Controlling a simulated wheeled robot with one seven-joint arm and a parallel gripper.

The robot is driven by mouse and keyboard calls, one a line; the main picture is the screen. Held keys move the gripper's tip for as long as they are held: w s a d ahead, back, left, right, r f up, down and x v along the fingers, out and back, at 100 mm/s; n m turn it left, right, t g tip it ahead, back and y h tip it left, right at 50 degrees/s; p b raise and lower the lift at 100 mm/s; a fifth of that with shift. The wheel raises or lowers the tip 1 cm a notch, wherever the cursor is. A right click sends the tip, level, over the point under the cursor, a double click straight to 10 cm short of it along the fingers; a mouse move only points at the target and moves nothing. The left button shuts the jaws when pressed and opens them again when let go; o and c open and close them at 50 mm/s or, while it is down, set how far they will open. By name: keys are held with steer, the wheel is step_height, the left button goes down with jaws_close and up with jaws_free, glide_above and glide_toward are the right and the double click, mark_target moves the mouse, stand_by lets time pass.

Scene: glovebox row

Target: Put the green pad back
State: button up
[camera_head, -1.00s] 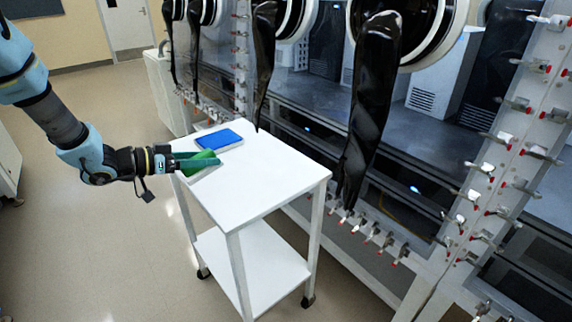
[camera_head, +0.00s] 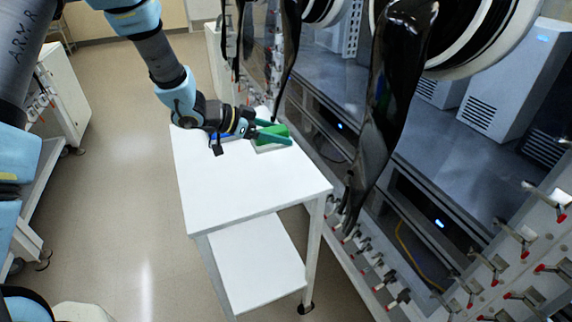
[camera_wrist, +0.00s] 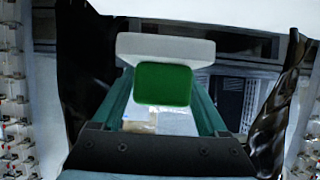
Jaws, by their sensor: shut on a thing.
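The green pad (camera_head: 272,131) is between the two teal fingers of my gripper (camera_head: 276,133), which is shut on it. In the wrist view the green pad (camera_wrist: 163,84) sits between the finger ends. A pale grey piece (camera_wrist: 160,47) shows just beyond it; I cannot tell whether the two are joined. My gripper is at the far right part of the white cart's top (camera_head: 235,190). I cannot tell whether the pad touches the top. A blue pad (camera_head: 219,136) lies on the cart's far end, mostly hidden by my gripper.
The cart has a lower shelf (camera_head: 258,265). A row of gloveboxes with hanging black gloves (camera_head: 372,110) and clamps (camera_head: 375,270) stands close along the cart's right side. The near part of the cart top is bare. Open floor (camera_head: 120,180) lies to the left.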

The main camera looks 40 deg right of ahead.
mark_target(277, 170)
step_height(277, 170, down, 9)
steer(key=shift+f+p, duration=0.1)
steer(key=shift+p, duration=1.05)
steer(key=o, duration=1.3)
steer(key=shift+c, duration=0.2)
steer(key=b+v, duration=0.3)
steer(key=v, duration=0.9)
